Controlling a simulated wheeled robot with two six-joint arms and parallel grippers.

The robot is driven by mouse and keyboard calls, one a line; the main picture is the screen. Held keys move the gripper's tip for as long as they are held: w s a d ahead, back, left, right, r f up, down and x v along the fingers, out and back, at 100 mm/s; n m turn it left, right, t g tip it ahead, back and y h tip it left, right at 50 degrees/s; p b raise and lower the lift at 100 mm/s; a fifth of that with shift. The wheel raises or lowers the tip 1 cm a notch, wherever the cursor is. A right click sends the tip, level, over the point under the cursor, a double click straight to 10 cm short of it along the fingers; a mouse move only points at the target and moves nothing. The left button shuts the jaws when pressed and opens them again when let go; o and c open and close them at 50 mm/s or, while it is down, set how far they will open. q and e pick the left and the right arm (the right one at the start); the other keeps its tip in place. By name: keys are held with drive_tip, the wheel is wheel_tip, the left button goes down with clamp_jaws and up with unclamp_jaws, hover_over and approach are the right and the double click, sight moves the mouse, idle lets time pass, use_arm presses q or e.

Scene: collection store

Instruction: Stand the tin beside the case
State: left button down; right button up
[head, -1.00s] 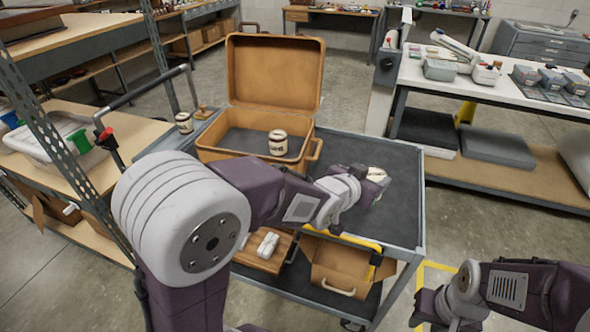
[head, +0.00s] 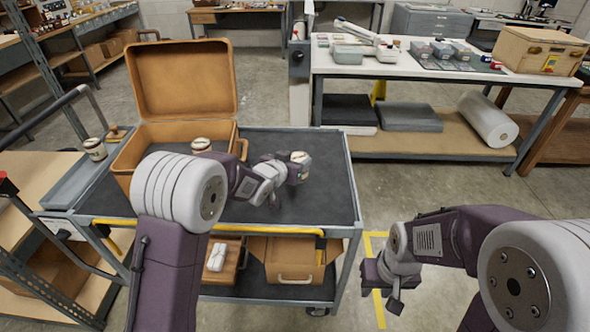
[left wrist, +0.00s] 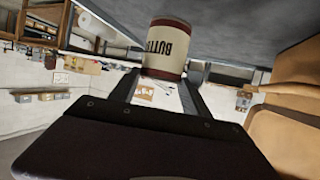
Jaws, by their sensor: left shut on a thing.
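The open brown case (head: 181,80) stands on the dark top of a cart, its lid raised. My left gripper (head: 297,171) is to the right of the case, shut on a cream tin with a dark red rim (head: 301,157). The tin also shows in the left wrist view (left wrist: 166,48), between the fingers with part of its lettering visible. It is at or just above the cart top; I cannot tell if it touches. A similar tin (head: 201,145) is inside the case, partly hidden. My right gripper (head: 384,288) is empty and open, off the cart's right front.
Another tin (head: 95,149) stands in a grey tray at the cart's left. The cart top (head: 325,200) is clear around the held tin. A white workbench (head: 440,72) with boxes stands behind at right. Shelving is at left.

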use_arm(q)
wheel_tip(320, 180, down, 4)
drive_tip(key=shift+r+b, duration=0.1)
drive_tip(key=shift+b, duration=0.3)
drive_tip(key=shift+f, duration=0.2)
drive_tip(key=c, duration=0.5)
unclamp_jaws()
drive_tip(key=shift+f, duration=0.1)
drive_tip(key=shift+r, duration=0.35)
drive_tip(key=v, duration=1.2)
